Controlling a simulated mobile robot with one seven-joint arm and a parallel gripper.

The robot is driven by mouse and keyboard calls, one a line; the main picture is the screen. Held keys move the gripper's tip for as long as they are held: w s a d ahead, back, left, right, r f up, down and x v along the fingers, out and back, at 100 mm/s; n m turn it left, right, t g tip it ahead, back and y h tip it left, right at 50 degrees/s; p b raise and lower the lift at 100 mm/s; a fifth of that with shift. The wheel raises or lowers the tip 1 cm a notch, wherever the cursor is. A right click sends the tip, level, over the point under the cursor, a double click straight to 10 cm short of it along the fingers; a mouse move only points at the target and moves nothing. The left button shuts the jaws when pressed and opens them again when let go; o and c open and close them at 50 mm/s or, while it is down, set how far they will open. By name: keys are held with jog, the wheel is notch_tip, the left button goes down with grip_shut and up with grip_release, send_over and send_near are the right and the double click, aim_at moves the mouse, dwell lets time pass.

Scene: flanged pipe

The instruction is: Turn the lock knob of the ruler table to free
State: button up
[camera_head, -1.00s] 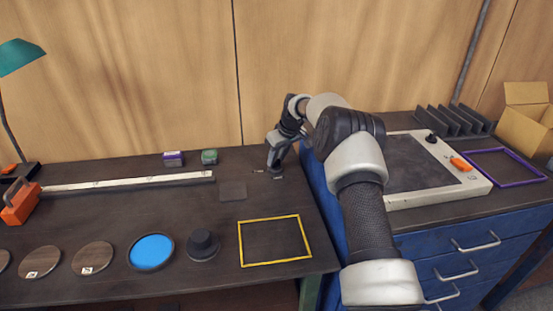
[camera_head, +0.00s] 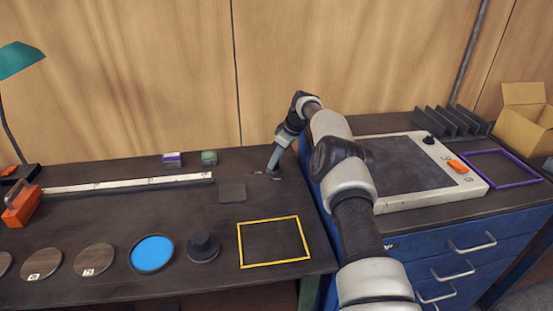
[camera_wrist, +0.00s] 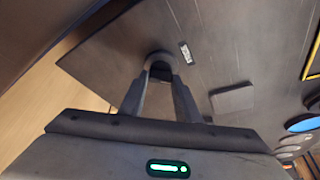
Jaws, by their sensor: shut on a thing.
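The lock knob (camera_wrist: 161,70) is a small dark knob on the dark wooden ruler table (camera_head: 180,215). In the wrist view my gripper (camera_wrist: 160,78) has one finger on each side of it and is shut on it. In the head view my gripper (camera_head: 273,169) points down at the back right of the table and mostly hides the knob. A small pale label (camera_wrist: 185,52) lies on the tabletop beside the knob, too small to read. A long white ruler (camera_head: 130,184) lies along the back left of the table.
A dark square plate (camera_head: 232,192) and a yellow frame (camera_head: 274,242) lie near the gripper. Two small boxes, purple (camera_head: 172,159) and green (camera_head: 209,157), stand at the back. A blue cabinet (camera_head: 450,245) adjoins on the right.

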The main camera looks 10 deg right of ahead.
jog(key=o, duration=1)
jog(key=shift+o, duration=0.2)
jog(key=shift+r, duration=0.1)
jog(key=v, duration=1.7)
jog(key=shift+p, duration=0.3)
jog(key=shift+r, duration=0.1)
